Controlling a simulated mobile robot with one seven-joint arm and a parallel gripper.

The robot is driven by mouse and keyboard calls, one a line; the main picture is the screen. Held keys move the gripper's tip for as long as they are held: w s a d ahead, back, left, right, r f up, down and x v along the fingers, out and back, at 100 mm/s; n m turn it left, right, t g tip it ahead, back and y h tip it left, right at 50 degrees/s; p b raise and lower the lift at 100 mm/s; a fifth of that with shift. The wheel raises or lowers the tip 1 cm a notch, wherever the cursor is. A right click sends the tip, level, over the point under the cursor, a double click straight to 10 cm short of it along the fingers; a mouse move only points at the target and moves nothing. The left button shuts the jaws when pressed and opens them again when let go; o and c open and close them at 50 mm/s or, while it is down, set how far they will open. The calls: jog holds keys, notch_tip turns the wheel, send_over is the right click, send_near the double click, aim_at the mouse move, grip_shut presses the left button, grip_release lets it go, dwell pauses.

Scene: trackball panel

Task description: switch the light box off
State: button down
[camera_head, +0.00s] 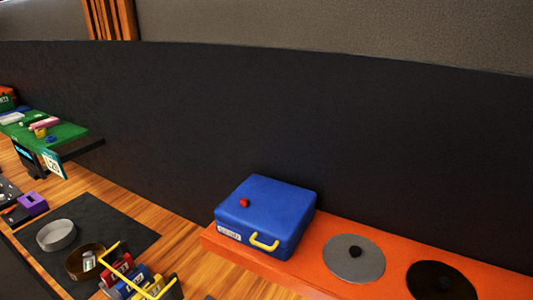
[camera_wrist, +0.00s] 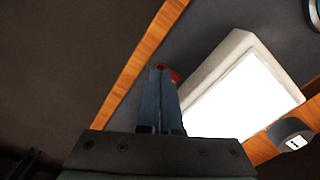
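The light box (camera_wrist: 240,90) shows in the wrist view as a pale-framed slab with a bright white, lit face. It lies right of my gripper (camera_wrist: 162,70). My gripper's two blue-grey fingers lie side by side with no clear gap, seemingly shut, pointing up the picture. A small red part (camera_wrist: 175,77) shows beside the fingertips, near the box's left edge. The fingers partly hide it, and I cannot tell whether they touch it. I cannot make out the light box or my gripper in the head view.
A grey rounded device (camera_wrist: 290,135) with a white label sits right of the light box, by a wooden strip. In the head view, a blue box (camera_head: 268,208) with a red knob and yellow handle stands on an orange shelf (camera_head: 310,268) beside a grey disc (camera_head: 340,268).

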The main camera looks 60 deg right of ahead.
jog(key=shift+f, duration=0.1)
notch_tip(320, 180, up, 7)
jog(key=p, duration=0.7)
jog(key=shift+p, duration=0.3)
dwell(0.5)
